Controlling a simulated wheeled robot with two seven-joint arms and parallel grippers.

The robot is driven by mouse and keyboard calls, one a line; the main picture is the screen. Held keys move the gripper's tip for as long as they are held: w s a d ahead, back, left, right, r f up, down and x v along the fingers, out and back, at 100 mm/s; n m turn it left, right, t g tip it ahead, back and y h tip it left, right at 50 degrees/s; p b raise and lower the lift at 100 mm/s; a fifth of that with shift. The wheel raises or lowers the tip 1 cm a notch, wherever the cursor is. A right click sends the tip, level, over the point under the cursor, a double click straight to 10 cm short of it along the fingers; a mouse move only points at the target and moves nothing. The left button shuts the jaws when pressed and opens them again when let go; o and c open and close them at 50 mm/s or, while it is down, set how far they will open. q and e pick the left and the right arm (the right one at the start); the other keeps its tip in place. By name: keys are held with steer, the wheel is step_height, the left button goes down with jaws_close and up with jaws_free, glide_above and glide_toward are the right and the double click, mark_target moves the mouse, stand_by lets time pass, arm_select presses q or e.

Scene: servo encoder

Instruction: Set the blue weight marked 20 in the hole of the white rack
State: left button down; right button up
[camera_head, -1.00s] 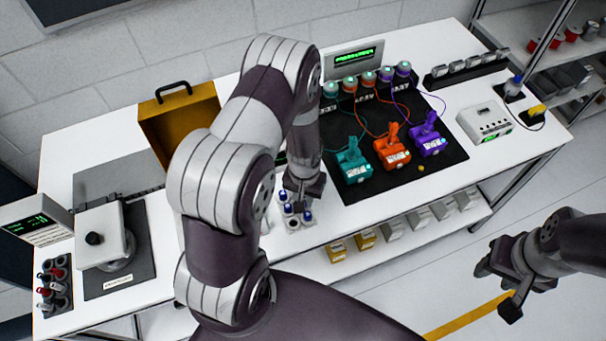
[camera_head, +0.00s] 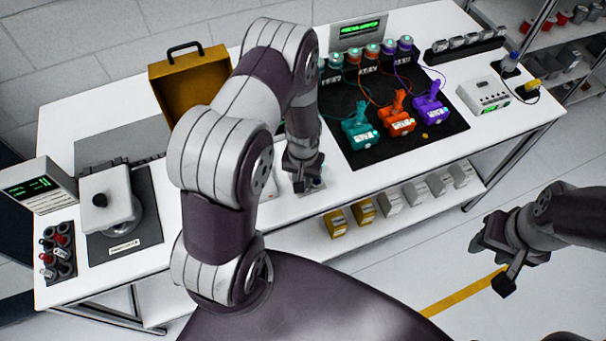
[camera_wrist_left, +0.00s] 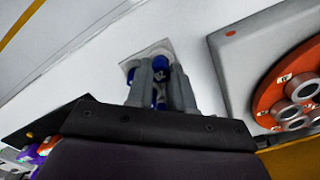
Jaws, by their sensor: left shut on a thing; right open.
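My left gripper (camera_head: 303,183) hangs over the white rack (camera_head: 316,189) at the front edge of the table and hides most of it. In the left wrist view the fingers of my left gripper (camera_wrist_left: 160,78) are shut on a blue weight (camera_wrist_left: 159,74) with a white marking, too small to read. The pale square rack (camera_wrist_left: 152,48) lies behind the fingers, with more blue partly hidden there. I cannot tell whether the held weight is in the hole or above it. My right gripper (camera_head: 498,262) is open and empty, off the table at the right.
A black mat (camera_head: 385,150) with teal, orange and purple devices lies right of the rack. A yellow case (camera_head: 187,80) stands behind my left arm. A balance (camera_head: 110,213) and a holder of dark and red-capped items (camera_head: 58,255) are at the left. A red disc (camera_wrist_left: 290,95) shows in the wrist view.

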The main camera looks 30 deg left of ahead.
arm_select(q)
steer(key=shift+w+d+f, duration=0.1)
steer(key=shift+w+f, duration=0.1)
steer(key=shift+w, duration=0.3)
steer(key=shift+s, duration=0.2)
steer(key=shift+s+f+b, duration=0.15)
steer(key=shift+f+b, duration=0.05)
steer(key=shift+b, duration=0.15)
steer(key=shift+a+f, duration=0.15)
steer(key=shift+a, duration=0.05)
steer(key=shift+w+a+f+b, duration=0.1)
steer(key=shift+w+f+b, duration=0.15)
steer(key=shift+f+b, duration=0.15)
arm_select(e)
steer(key=shift+w+d+f, duration=0.15)
steer(key=shift+w+f, duration=0.25)
steer(key=shift+f, duration=0.35)
arm_select(q)
steer(key=shift+s, duration=0.15)
arm_select(e)
steer(key=shift+s, duration=0.15)
steer(key=shift+f, duration=0.1)
